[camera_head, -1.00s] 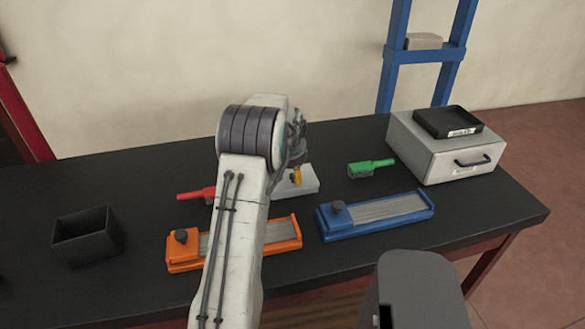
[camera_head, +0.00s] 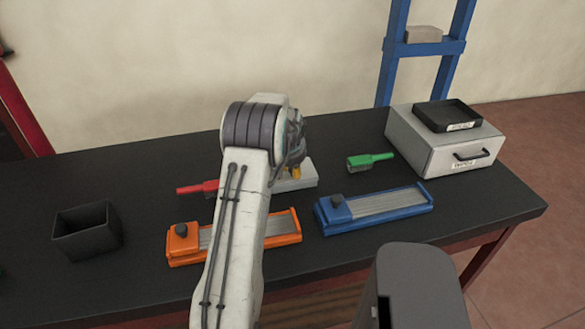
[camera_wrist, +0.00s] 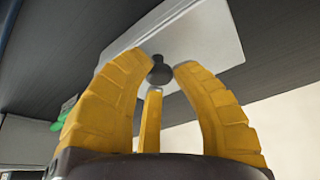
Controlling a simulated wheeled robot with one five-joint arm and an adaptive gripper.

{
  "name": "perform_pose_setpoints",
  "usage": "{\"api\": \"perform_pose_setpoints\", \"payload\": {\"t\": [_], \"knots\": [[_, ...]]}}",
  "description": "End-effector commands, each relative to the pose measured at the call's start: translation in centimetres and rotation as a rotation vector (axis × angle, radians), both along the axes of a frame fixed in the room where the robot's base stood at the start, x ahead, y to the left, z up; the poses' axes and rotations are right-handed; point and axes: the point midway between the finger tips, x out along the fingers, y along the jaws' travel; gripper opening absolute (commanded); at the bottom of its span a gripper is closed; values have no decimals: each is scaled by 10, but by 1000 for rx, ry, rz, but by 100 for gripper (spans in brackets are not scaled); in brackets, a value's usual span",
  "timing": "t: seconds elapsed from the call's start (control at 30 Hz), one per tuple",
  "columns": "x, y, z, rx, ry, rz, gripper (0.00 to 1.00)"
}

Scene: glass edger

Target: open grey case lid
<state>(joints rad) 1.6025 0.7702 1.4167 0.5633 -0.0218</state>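The light grey case (camera_head: 305,175) lies flat at the back middle of the bench, mostly hidden behind my arm in the head view. In the wrist view its pale top (camera_wrist: 195,40) fills the upper middle, with a small dark round knob (camera_wrist: 160,73) on it. My gripper (camera_wrist: 165,68) has its yellow fingers spread, with the knob between and just beyond the tips. I cannot tell whether any finger touches the knob. In the head view only a bit of a yellow finger (camera_head: 296,172) shows over the case. The lid looks closed.
A red-handled brush (camera_head: 198,188) and an orange tray (camera_head: 283,231) are close to my arm. A green brush (camera_head: 370,160), a blue tray (camera_head: 378,208) and a drawer box (camera_head: 430,153) stand to the right. An open black bin (camera_head: 88,237) is at left.

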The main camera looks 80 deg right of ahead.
Motion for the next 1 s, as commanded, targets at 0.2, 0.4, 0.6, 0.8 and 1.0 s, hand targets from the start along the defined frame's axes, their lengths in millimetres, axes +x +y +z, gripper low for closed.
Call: {"api": "perform_pose_setpoints", "payload": {"t": [0.2,0.4,0.6,0.8,1.0], "knots": [[0,-1,1,-3,0,1,1],[1,-1,1,-4,0,1,0],[1,-1,1,-5,0,1,0],[1,-3,1,-6,0,1,0],[2,-5,5,-10,0,1,0]]}}
